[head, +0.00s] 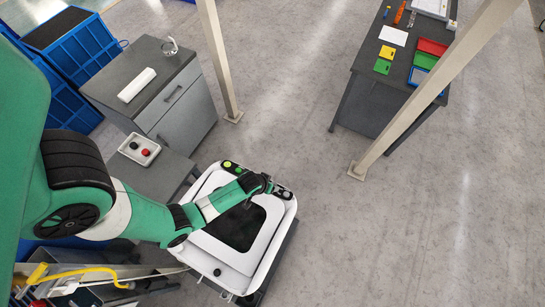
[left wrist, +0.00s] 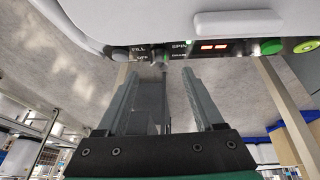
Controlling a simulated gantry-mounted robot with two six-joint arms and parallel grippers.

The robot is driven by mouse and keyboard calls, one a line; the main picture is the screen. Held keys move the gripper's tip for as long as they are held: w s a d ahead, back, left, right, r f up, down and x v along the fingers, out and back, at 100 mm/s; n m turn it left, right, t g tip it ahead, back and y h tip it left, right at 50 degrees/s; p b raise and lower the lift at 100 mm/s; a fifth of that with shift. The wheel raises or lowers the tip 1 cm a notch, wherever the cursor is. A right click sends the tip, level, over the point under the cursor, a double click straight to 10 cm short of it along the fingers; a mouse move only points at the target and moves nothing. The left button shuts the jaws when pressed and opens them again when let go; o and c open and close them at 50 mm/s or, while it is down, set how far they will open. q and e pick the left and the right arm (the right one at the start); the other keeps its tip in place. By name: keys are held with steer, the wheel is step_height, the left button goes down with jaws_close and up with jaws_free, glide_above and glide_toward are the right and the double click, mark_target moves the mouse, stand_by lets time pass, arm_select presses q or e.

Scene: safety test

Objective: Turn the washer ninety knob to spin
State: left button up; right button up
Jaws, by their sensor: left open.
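The white washer (head: 272,247) stands on the floor in the head view, with a dark window in its lid. Its control panel also shows along the top of the left wrist view (left wrist: 240,47). A small grey knob (left wrist: 157,53) sits among the labels FILL, OFF, SPIN and DRAIN; I cannot tell which label it points to. My left gripper (head: 268,186) is at the panel's right part. In the left wrist view its fingers (left wrist: 160,80) are apart with nothing clearly between them, and the knob lies just beyond their tips. My right gripper is not in view.
Green buttons (head: 230,165) sit at the panel's left end. A control box with a red button (head: 141,149) rests on a low table. A grey cabinet (head: 190,118), a workbench (head: 370,105) and posts (head: 222,60) stand around. The floor to the right is clear.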

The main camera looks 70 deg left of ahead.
arm_select(q)
steer(key=b+x, duration=0.1)
steer(key=x, duration=0.4)
steer(key=shift+a+f+b, duration=0.1)
steer(key=shift+f+b, duration=0.05)
steer(key=shift+b, duration=0.2)
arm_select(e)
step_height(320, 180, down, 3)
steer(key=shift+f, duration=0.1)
arm_select(q)
jaws_close()
